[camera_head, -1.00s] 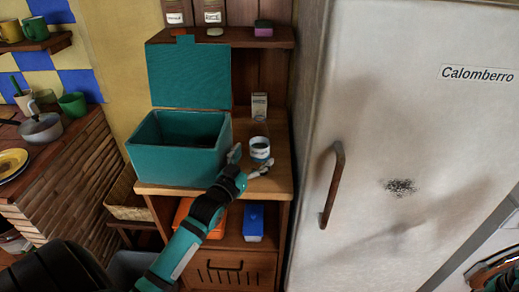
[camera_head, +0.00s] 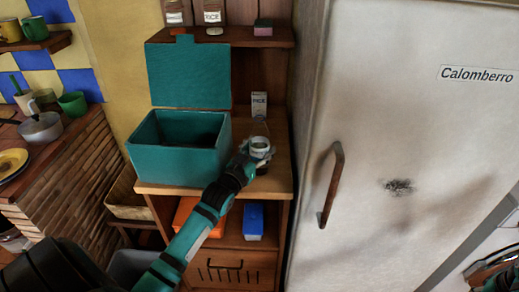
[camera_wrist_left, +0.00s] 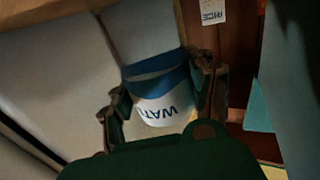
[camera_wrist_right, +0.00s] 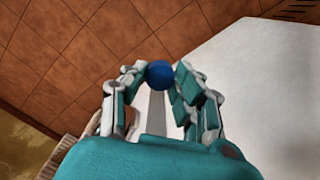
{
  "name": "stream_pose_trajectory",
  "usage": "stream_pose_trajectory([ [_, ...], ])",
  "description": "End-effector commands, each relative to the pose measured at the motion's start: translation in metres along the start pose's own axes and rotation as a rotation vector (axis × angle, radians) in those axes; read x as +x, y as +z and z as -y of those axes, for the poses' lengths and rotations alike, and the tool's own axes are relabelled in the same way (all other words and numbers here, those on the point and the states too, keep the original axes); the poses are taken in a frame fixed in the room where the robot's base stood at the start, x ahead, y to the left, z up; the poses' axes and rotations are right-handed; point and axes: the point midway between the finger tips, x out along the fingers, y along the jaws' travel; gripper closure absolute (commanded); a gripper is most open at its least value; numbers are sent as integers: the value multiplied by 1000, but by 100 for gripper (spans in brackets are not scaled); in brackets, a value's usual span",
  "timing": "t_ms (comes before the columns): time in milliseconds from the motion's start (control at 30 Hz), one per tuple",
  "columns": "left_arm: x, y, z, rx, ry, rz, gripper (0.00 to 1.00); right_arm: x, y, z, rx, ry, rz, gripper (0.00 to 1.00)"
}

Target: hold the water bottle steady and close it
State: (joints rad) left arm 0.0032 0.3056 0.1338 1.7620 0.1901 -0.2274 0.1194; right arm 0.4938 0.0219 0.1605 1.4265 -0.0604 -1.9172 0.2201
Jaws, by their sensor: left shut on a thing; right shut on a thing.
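The water bottle (camera_head: 260,144), with a white and blue label, stands on the wooden cabinet top, right of the teal box. My left gripper (camera_head: 259,158) is shut around it. In the left wrist view the bottle (camera_wrist_left: 160,100) sits between the two fingers, its lettering partly showing; its top cannot be made out clearly. My right gripper (camera_wrist_right: 158,82) is shut on a small round blue cap (camera_wrist_right: 160,74), held at the fingertips, away from the bottle. The right gripper's fingers do not show clearly in the head view.
An open teal box (camera_head: 178,165) stands close left of the bottle. A rice carton (camera_head: 259,104) stands behind it. The large fridge (camera_head: 420,130) with a brown handle (camera_head: 332,185) rises on the right. A shelf (camera_head: 250,40) hangs above.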

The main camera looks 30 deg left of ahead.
Motion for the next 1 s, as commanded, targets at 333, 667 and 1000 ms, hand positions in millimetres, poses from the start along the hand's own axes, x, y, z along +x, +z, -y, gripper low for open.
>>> stream_pose_trajectory([
  [333, 0, -2, 0, 0, 0, -4, 90, 0, 0, 0, 0, 0, 0, 86],
  [667, 0, -12, 0, 1, 1, -7, 90, 1, 0, 0, 0, 0, 0, 86],
  [1000, -29, -37, -5, -1, 1, -1, 90, 7, 0, 0, 0, 0, 0, 86],
])
